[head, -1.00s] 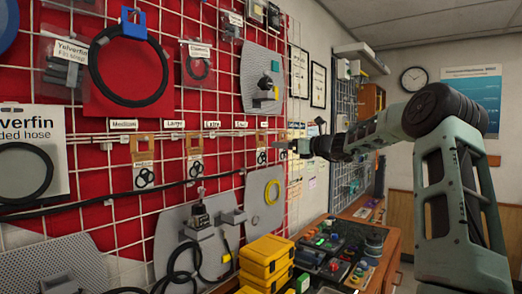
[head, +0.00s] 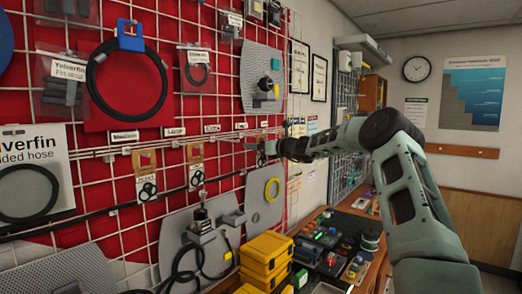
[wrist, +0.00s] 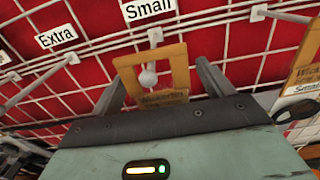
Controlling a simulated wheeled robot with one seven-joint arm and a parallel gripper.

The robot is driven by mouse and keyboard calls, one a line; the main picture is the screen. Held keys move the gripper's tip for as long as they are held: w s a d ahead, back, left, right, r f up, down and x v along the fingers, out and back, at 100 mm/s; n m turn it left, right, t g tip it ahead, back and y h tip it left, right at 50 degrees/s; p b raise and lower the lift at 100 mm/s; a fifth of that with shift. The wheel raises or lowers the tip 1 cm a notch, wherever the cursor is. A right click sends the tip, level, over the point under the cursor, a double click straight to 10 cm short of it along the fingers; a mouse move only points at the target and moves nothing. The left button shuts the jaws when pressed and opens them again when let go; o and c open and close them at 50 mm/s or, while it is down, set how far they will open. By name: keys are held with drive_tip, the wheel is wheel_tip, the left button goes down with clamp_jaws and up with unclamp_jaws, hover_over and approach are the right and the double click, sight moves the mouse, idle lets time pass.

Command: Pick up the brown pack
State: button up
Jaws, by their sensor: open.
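A brown pack (wrist: 178,78) with a cut-out top hangs from a peg under the "Small" label in the wrist view. The peg's round knob shows through the cut-out. My gripper (wrist: 161,69) is open, with one finger on each side of this pack. The pack's lower part is hidden behind the gripper body. In the head view my gripper (head: 262,147) is at the wire grid, and the pack there is too small or hidden to make out. Two similar brown-topped packs (head: 146,162) and (head: 195,158) hang further left.
Another brown pack (wrist: 307,60) hangs close to the right of my gripper in the wrist view. White grid wires and pegs surround the fingers. Yellow cases (head: 267,258) and a cluttered bench (head: 330,290) stand below.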

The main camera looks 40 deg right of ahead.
drive_tip(key=shift+w, duration=0.2)
drive_tip(key=c, duration=1.1)
drive_tip(key=shift+o, duration=0.3)
drive_tip(key=shift+s+d+r+b, duration=0.1)
drive_tip(key=shift+s+r+b, duration=0.2)
drive_tip(key=shift+r+b, duration=0.45)
drive_tip(key=s+d+b, duration=0.3)
drive_tip(key=s+b, duration=0.5)
drive_tip(key=s, duration=0.9)
